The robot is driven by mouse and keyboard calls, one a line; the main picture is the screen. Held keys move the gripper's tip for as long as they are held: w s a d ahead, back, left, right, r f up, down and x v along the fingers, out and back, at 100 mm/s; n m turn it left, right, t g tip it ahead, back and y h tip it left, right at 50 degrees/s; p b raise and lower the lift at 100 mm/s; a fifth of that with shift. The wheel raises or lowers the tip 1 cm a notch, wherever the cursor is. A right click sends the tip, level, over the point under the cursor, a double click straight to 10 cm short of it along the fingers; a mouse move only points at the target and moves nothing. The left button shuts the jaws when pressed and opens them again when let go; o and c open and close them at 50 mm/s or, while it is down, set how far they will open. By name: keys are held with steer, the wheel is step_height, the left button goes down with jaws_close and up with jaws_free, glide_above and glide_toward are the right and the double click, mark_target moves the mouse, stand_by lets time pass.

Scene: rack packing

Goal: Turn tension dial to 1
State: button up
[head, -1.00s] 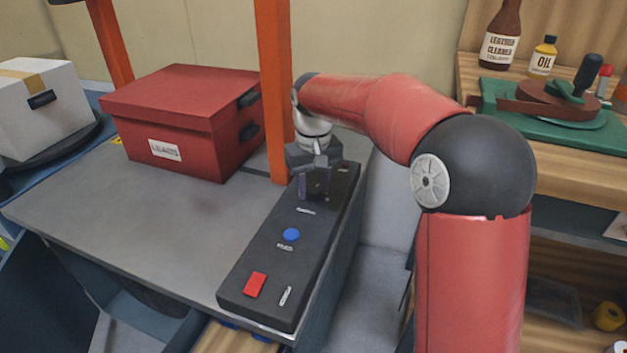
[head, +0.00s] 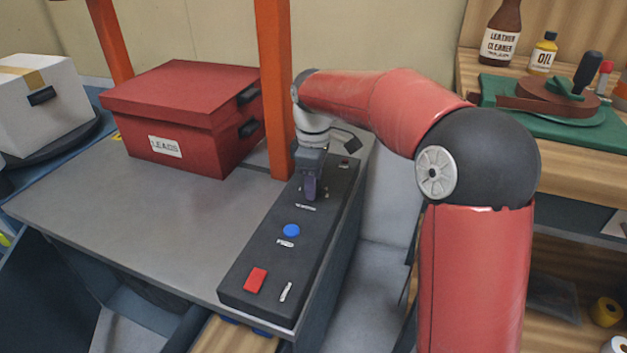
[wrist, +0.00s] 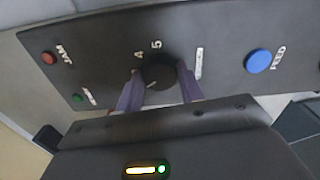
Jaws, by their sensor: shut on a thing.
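The tension dial (wrist: 158,72) is a round black knob on a dark control panel (wrist: 215,30), with a short white mark on its top towards the lower left in the wrist view. The numbers 4 and 5 show above it; any other numbers are hidden behind my gripper. My gripper (wrist: 161,88) is shut on the dial, one purple finger on each side. In the head view, my gripper (head: 310,192) points down at the upper part of the panel (head: 268,262) and hides the dial.
The panel has a blue FEED button (wrist: 258,61), a red JAM light (wrist: 48,58), a green light (wrist: 77,98) and a red button (head: 256,280). An orange post (head: 275,90) stands close to my wrist, with a red box (head: 185,115) left of it.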

steer(key=n, duration=1.2)
stand_by(0.7)
steer(key=o, duration=1)
step_height(320, 180, up, 8)
steer(key=shift+f, duration=0.1)
